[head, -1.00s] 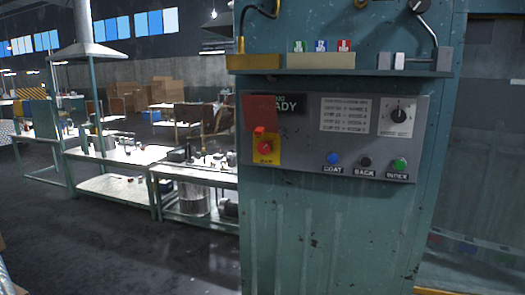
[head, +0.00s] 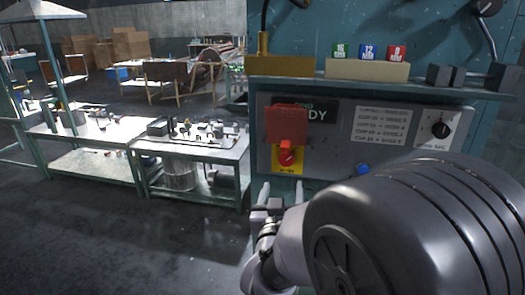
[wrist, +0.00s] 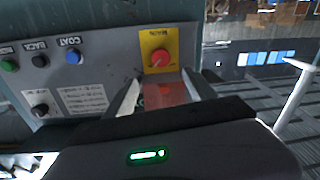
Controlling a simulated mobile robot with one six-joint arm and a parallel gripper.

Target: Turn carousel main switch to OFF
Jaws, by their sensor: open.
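The main switch is a red knob (head: 288,158) on a yellow plate (head: 287,170), at the lower left of the grey control panel (head: 330,165). A red flap (head: 287,124) stands above the knob and covers part of a dark display. My gripper (head: 281,191) is open and empty, its two fingers pointing up just below the yellow plate in the head view. In the wrist view the panel appears upside down. The red knob (wrist: 160,58) shows beyond my open gripper (wrist: 161,88), with the red flap (wrist: 166,95) seen between the fingers. I see no contact with the knob.
A selector dial (head: 439,131) and a blue button (head: 362,169) are on the same panel; my arm hides its lower right. A shelf (head: 400,84) with numbered blocks juts out above. Workbenches (head: 195,150) stand to the left, with open floor before them.

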